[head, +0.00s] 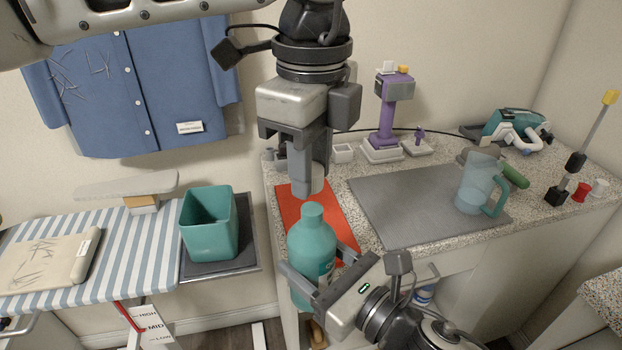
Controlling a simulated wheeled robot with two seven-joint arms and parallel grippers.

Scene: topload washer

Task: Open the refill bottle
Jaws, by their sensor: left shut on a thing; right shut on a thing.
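The teal refill bottle (311,247) stands upright at the front edge of the counter, its narrow neck pointing up. My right gripper (312,272) is shut around the bottle's body from the lower right. My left gripper (310,178) points down just above the neck and is shut on a pale, short cap (319,179). The cap is partly hidden by the finger in front. It appears apart from the bottle's neck, with a small gap between them. The bottle's lower part is partly hidden by my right gripper.
An orange mat (345,222) and a grey mat (400,205) lie on the speckled counter. A clear blue jug (474,187) stands right, a purple device (386,115) behind. A teal bin (209,224) stands left beside the striped ironing board (120,255).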

